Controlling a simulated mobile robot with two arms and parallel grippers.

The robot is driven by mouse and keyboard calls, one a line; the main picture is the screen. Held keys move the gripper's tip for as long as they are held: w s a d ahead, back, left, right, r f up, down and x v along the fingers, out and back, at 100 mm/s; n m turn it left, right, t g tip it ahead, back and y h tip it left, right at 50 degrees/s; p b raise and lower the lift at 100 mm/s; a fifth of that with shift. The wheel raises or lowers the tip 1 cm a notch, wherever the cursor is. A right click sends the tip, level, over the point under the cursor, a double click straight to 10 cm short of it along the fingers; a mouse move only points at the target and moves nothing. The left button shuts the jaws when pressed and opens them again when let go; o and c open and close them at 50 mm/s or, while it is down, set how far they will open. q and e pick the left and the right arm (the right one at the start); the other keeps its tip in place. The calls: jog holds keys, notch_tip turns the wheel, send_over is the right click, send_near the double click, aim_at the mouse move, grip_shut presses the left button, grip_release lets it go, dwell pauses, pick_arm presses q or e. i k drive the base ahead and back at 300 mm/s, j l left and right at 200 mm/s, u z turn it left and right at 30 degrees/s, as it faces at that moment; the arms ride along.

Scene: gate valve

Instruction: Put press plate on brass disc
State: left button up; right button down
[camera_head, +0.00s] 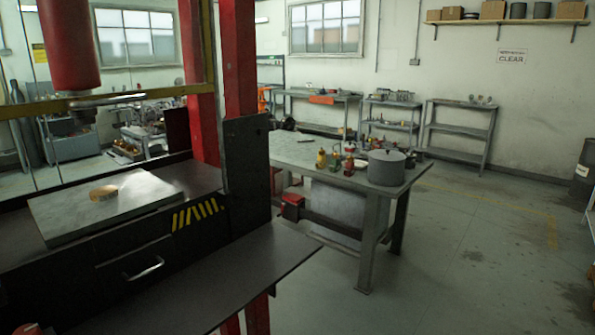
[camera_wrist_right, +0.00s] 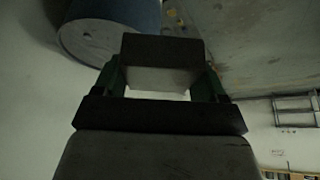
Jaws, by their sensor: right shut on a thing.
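The brass disc (camera_head: 103,192) lies flat on a grey steel slab (camera_head: 62,217) on the press bed, below the red ram. My right gripper (camera_wrist_right: 160,82) shows in the right wrist view, its two dark green fingers shut on a dark rectangular block with a paler underside. This block looks to be the press plate (camera_wrist_right: 162,47). My right gripper does not show in the head view, so its distance from the disc cannot be told. My left gripper is in neither view.
The ram (camera_head: 72,45) hangs above the bed between red press posts (camera_head: 238,60). A dark shelf (camera_head: 200,285) juts out in front. A workbench (camera_head: 300,152) with a grey pot (camera_head: 386,167) stands behind. Open floor lies to the right.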

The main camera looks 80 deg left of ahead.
aim_at(102, 191)
jog(key=i+j+u, duration=0.15)
jog(key=u, duration=0.2)
jog(key=i+u, duration=0.6)
jog(key=u, duration=0.15)
jog(key=i+j+u, duration=0.1)
jog(key=i+u, duration=0.25)
jog(key=i, duration=0.3)
jog(key=i+u, duration=0.35)
jog(key=i, duration=0.25)
jog(key=i+j+u, duration=0.1)
jog(key=i+u, duration=0.7)
jog(key=i+l+u, duration=0.25)
jog(key=i+u, duration=0.2)
jog(key=i+j+u, duration=0.15)
jog(key=i+u, duration=0.6)
jog(key=i+l+u, duration=0.1)
jog(key=i+u, duration=0.25)
jog(key=i, duration=0.15)
jog(key=i+l+u, duration=0.2)
jog(key=i, duration=1.05)
jog(key=i+u, duration=0.45)
jog(key=i, duration=0.8)
jog(key=i+u, duration=0.1)
jog(key=u, duration=0.65)
jog(key=i+l+u, duration=0.15)
jog(key=u, duration=1.65)
